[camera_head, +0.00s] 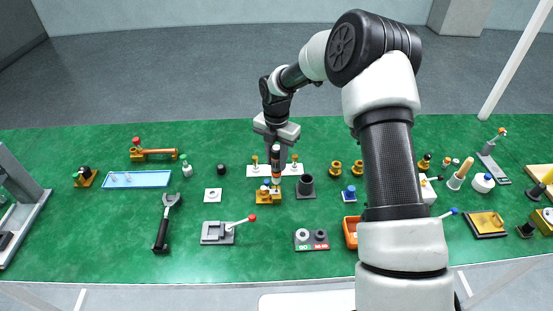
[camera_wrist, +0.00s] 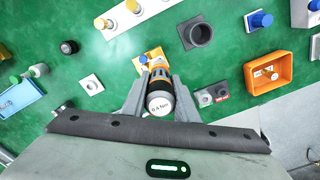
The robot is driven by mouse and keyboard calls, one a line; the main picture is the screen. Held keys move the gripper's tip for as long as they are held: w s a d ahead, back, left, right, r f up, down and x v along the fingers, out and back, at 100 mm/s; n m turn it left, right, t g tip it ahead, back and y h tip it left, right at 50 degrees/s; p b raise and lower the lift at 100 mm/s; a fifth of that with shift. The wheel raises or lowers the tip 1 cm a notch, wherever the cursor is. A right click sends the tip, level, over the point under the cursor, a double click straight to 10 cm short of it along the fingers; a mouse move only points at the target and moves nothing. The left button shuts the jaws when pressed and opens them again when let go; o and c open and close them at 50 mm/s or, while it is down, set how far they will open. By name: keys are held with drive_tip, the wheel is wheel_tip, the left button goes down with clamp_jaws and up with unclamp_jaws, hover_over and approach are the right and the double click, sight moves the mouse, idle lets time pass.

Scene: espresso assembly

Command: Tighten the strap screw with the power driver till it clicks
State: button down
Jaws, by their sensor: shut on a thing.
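My gripper (camera_head: 275,158) is shut on the power driver (camera_head: 275,167), a black cylinder with orange bands held upright. In the wrist view the driver (camera_wrist: 160,104) sits between both fingers, its white end cap marked with a torque value facing the camera. A small yellow-brass fixture (camera_head: 264,197) with a blue-topped part stands on the green table directly under the driver. It also shows beyond the driver in the wrist view (camera_wrist: 140,65). The driver hides the strap screw and its own tip, so I cannot tell whether they touch.
A white rack strip (camera_head: 256,171) with brass-topped pegs stands just behind the driver. A dark grey cup holder (camera_head: 306,187) is close on the right. A grey clamp with a red-knobbed lever (camera_head: 218,233) is in front, beside a two-ring pad (camera_head: 311,240). An orange bin (camera_wrist: 268,72) lies farther right.

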sight(277, 147)
drive_tip(key=shift+s+d+f, duration=0.1)
drive_tip(key=shift+s+f, duration=0.15)
drive_tip(key=shift+f, duration=0.2)
idle(1.2)
drive_tip(key=shift+r, duration=0.25)
idle(0.5)
drive_tip(key=shift+w, duration=0.2)
idle(0.7)
drive_tip(key=shift+r, duration=0.15)
drive_tip(key=shift+w+r+p, duration=0.1)
drive_tip(key=shift+r+p, duration=2)
drive_tip(key=shift+r, duration=0.9)
drive_tip(key=shift+f, duration=0.1)
